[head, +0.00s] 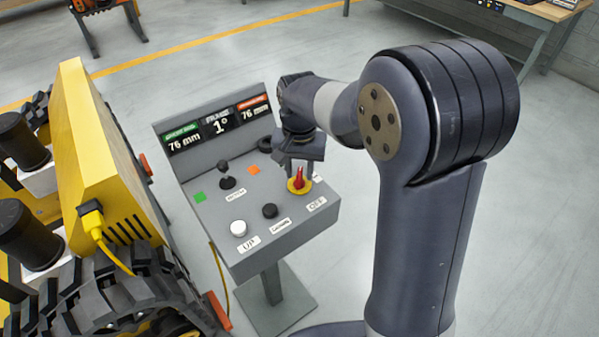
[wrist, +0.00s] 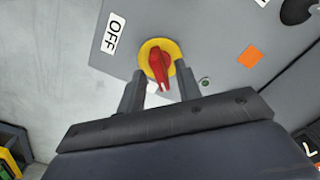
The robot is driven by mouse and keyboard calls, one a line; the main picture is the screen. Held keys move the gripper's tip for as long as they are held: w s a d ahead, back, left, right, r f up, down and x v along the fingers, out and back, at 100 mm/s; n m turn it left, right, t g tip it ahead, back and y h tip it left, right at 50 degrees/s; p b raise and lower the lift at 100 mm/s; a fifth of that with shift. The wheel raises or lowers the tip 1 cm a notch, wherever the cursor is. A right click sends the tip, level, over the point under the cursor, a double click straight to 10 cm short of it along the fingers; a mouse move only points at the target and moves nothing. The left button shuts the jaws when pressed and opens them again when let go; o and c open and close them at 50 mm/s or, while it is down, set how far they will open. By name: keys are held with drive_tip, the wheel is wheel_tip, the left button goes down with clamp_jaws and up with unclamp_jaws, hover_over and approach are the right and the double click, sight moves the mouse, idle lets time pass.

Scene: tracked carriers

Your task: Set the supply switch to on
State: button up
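The supply switch is a red rotary handle (head: 299,178) on a yellow round plate, at the right side of the grey control panel (head: 188,213). It also shows in the wrist view (wrist: 158,64), its white-marked end towards my gripper's palm. An OFF label (head: 317,204) is beside it. My gripper (head: 295,166) is over the switch, pointing down. In the wrist view its two fingers (wrist: 157,72) are apart, one on each side of the red handle, with gaps visible. Whether the tips reach down around the handle is hard to tell.
The panel also has a black joystick (head: 227,182), a white UP button (head: 238,228), a black button (head: 270,210) and green and orange patches. Its display (head: 219,125) reads 76 mm, 1° and 76 mm. A yellow tracked carrier (head: 100,150) stands close on the left.

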drive_tip(key=shift+f, duration=0.85)
drive_tip(key=shift+c, duration=0.4)
clamp_jaws()
